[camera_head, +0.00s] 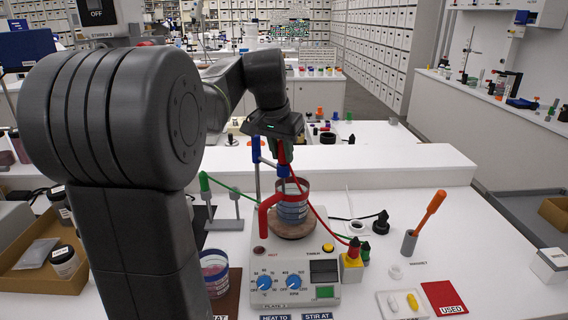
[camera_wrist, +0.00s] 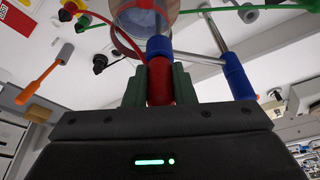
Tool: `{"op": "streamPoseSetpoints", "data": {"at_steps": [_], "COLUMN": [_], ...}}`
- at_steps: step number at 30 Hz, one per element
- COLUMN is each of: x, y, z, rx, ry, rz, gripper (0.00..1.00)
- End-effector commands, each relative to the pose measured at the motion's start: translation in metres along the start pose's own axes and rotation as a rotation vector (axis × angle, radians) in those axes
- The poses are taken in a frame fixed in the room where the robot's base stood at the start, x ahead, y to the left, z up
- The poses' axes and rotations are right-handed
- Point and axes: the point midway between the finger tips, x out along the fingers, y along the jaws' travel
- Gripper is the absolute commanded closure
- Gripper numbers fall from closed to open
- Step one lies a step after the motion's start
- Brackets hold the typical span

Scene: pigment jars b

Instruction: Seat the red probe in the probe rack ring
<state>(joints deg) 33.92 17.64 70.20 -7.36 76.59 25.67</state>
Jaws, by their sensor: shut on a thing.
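The red probe (camera_head: 281,152) is upright in my gripper (camera_head: 277,147), over the glass jar (camera_head: 292,211) on the hotplate. In the wrist view, the green fingers of my gripper (camera_wrist: 159,88) are shut on the red probe's handle (camera_wrist: 160,80). A blue clip (camera_wrist: 158,47) is around or just below the handle, joined by a metal bar to a blue-topped post (camera_head: 256,148). The lower shaft reaches toward the jar mouth. A grey two-post rack (camera_head: 224,224) stands left of the hotplate, with a green probe (camera_head: 204,183) on its left post. I cannot make out a ring on the right post.
A red cable (camera_head: 319,218) runs from the probe to a yellow socket block (camera_head: 352,266). A green cable crosses from the rack toward the hotplate (camera_head: 297,282). A red bent handle (camera_head: 264,218) is in front of the jar. An orange-handled tool (camera_head: 431,210) stands at right.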

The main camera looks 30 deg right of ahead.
Motion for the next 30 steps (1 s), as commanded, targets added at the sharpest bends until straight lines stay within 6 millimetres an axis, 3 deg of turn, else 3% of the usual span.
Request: {"op": "streamPoseSetpoints", "data": {"at_steps": [30], "x": [-0.014], "y": [0.000], "z": [-0.004], "rx": [0.000], "ry": [0.000], "rz": [0.000], "gripper": [1.00]}}
